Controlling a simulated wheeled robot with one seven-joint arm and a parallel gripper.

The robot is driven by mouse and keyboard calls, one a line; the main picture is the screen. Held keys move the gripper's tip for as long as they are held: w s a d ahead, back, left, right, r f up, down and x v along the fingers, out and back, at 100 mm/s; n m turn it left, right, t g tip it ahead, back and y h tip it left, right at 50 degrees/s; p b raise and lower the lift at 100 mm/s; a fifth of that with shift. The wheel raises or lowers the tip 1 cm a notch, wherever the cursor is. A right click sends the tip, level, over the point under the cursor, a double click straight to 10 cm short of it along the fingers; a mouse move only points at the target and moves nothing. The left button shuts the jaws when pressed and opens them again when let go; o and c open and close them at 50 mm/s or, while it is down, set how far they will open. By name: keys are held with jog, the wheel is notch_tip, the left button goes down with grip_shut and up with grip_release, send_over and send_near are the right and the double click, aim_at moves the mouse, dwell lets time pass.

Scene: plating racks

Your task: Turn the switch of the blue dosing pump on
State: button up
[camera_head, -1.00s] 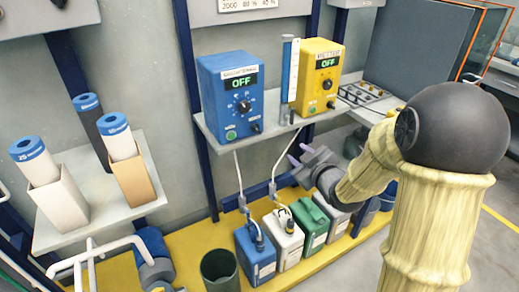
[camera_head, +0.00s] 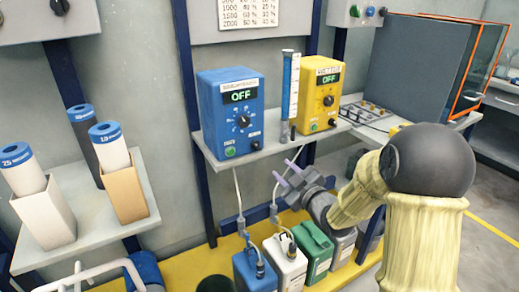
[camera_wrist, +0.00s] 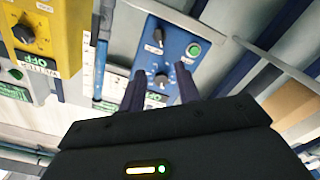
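The blue dosing pump (camera_head: 231,108) stands on the shelf in the head view. Its display reads OFF. Its front has a central dial (camera_head: 243,121), a green button (camera_head: 230,152) at lower left and a small black switch (camera_head: 255,145) at lower right. My gripper (camera_head: 284,171) is open and empty, in front of and below the shelf, right of the pump. In the wrist view the pump front (camera_wrist: 174,58) appears upside down beyond my open fingers, with the switch (camera_wrist: 157,38) at upper left. Nothing touches the fingers.
A yellow pump (camera_head: 320,95), also reading OFF, stands to the right on the shelf (camera_head: 270,145). A clear measuring column (camera_head: 290,88) stands between the pumps. Tubes hang below towards several canisters (camera_head: 287,262). A left shelf (camera_head: 92,228) holds cylinders in boxes.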

aim_at(258, 147)
jog(key=b+x, duration=0.1)
jog(key=x, duration=1.3)
jog(key=shift+w+a, duration=0.25)
jog(key=shift+w, duration=0.05)
grip_shut()
